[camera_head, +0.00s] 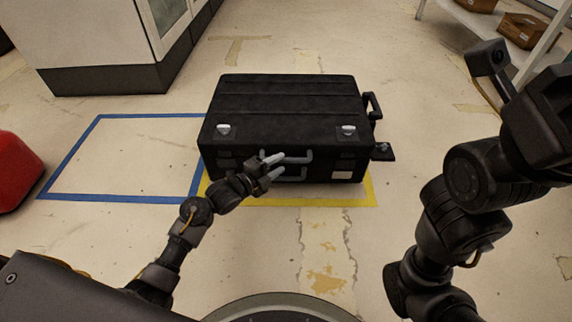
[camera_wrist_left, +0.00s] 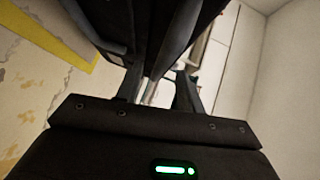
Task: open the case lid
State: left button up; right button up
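The black case (camera_head: 285,108) lies flat on the floor with its lid down. Two silver latches, the left latch (camera_head: 223,129) and the right latch (camera_head: 348,130), are on its front edge. A grey handle (camera_head: 298,157) is on its front face. My left gripper (camera_head: 273,167) is at the left end of this handle, with its fingers apart. In the left wrist view the fingers (camera_wrist_left: 160,92) are also spread, with dark case parts close above them; I cannot tell whether they touch.
Blue tape (camera_head: 68,149) marks an empty floor area left of the case. Yellow tape (camera_head: 340,203) runs around the case's front. A red object (camera_head: 15,170) is at the far left. A cabinet (camera_head: 100,45) and a shelf with boxes (camera_head: 525,30) stand behind.

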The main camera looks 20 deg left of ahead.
aim_at(286, 160)
pick_arm(q)
jog(key=b+x, duration=0.1)
jog(key=x, duration=0.1)
jog(key=shift+w+d+f, duration=0.2)
jog(key=shift+w, duration=0.1)
jog(key=shift+w+d+r, duration=0.1)
jog(key=shift+w+d, duration=0.25)
jog(key=shift+w, duration=0.2)
jog(key=shift+c, duration=0.5)
grip_shut()
